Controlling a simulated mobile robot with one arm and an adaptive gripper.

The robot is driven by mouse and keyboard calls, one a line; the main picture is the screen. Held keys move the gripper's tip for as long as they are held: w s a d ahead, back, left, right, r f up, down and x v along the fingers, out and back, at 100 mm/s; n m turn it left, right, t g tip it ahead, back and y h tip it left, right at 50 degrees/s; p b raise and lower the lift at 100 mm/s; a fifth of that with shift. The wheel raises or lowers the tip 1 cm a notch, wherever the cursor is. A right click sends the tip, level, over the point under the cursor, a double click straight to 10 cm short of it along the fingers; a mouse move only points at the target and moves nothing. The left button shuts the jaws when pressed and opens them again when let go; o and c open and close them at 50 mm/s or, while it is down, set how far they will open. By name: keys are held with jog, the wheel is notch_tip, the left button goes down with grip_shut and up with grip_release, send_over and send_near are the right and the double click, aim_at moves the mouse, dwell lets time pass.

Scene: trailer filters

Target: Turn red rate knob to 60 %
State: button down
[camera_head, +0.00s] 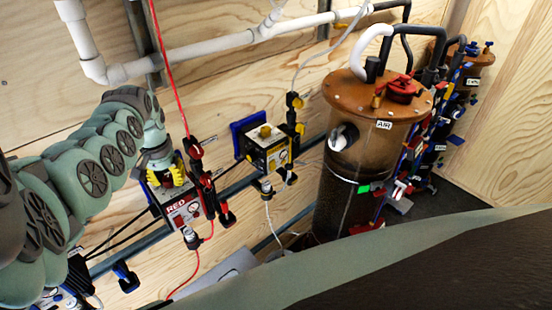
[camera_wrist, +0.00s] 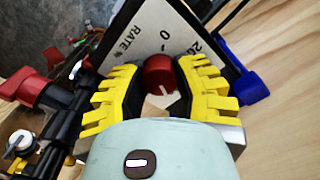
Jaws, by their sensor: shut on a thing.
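The red rate knob (camera_wrist: 158,74) sits on a white dial plate (camera_wrist: 148,35) marked "RATE %", with "0" and "20" readable. A small pale mark shows on the knob's lower side in the wrist view; the number it faces is hidden. My gripper (camera_wrist: 157,80) has its yellow fingers on both sides of the knob, shut on it. In the head view my gripper (camera_head: 165,178) is over the top of the pump box labelled "RED" (camera_head: 182,211), and the knob is hidden there.
Red valve fittings (camera_wrist: 40,90) stand close left of my fingers in the wrist view. A second pump box with a yellow knob (camera_head: 266,149) is to the right in the head view. The brown AIR tank (camera_head: 350,195) stands beyond it.

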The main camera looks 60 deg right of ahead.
aim_at(167, 178)
dwell(0.3)
jog(key=c, duration=0.6)
grip_release()
notch_tip(167, 178, up, 12)
dwell(0.3)
dwell(0.5)
